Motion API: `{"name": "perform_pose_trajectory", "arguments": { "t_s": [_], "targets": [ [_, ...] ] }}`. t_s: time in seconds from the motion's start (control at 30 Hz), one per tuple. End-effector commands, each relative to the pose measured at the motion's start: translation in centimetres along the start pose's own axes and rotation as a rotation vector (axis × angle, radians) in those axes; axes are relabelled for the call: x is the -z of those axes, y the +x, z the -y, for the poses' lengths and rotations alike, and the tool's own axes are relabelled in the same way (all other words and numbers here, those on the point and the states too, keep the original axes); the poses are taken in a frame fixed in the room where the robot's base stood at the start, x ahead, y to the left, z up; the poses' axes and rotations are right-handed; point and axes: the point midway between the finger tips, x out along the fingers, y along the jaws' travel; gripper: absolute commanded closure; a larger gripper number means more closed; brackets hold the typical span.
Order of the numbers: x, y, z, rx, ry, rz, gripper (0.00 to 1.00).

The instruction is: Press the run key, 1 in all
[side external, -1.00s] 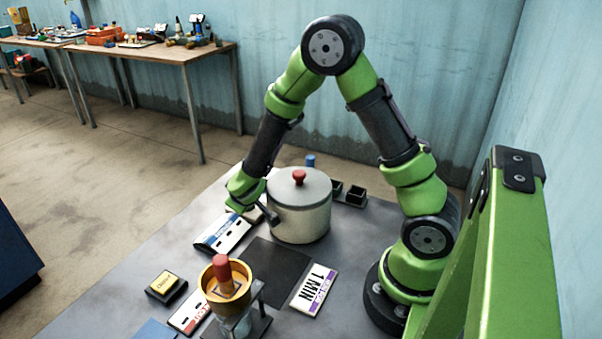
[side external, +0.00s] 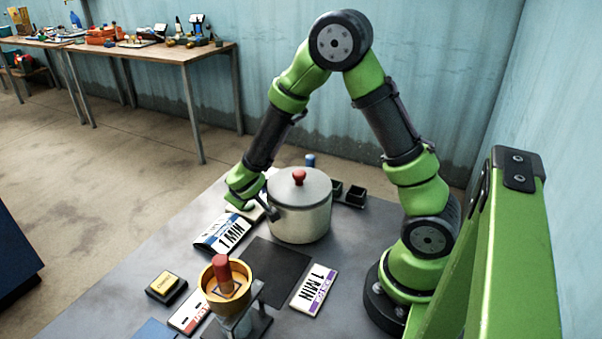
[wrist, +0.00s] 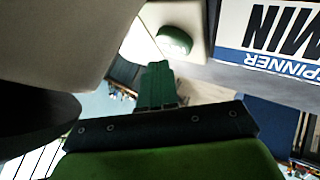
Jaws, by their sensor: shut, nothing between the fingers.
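A green round key (wrist: 173,40) on a pale block shows in the wrist view; I take it to be the run key, though no label on it is legible. In the side view my gripper (side external: 243,205) hangs low at the left of the pot, behind the spinner's card, and hides the key there. The blue-edged card (side external: 223,233) reads "1 MIN"; it also shows in the wrist view (wrist: 285,35), with "SPINNER" on its blue band. My gripper's fingers (wrist: 157,85) are shut and empty. I cannot tell whether they touch the key.
A lidded pot (side external: 299,215) with a red knob stands close to my gripper.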

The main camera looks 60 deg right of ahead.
Motion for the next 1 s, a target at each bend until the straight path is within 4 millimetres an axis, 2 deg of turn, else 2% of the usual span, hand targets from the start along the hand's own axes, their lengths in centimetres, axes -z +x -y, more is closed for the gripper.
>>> {"name": "perform_pose_trajectory", "arguments": {
  "t_s": [0.27, 0.7, 1.0],
  "targets": [
    [0.1, -0.2, -0.1, 0.0, 0.002, -0.001, 1.0],
    [2.3, -3.0, -2.2, 0.0, 0.004, -0.002, 1.0],
    [2.5, -3.5, -2.5, 0.0, 0.0, 0.0, 1.0]
  ]
}}
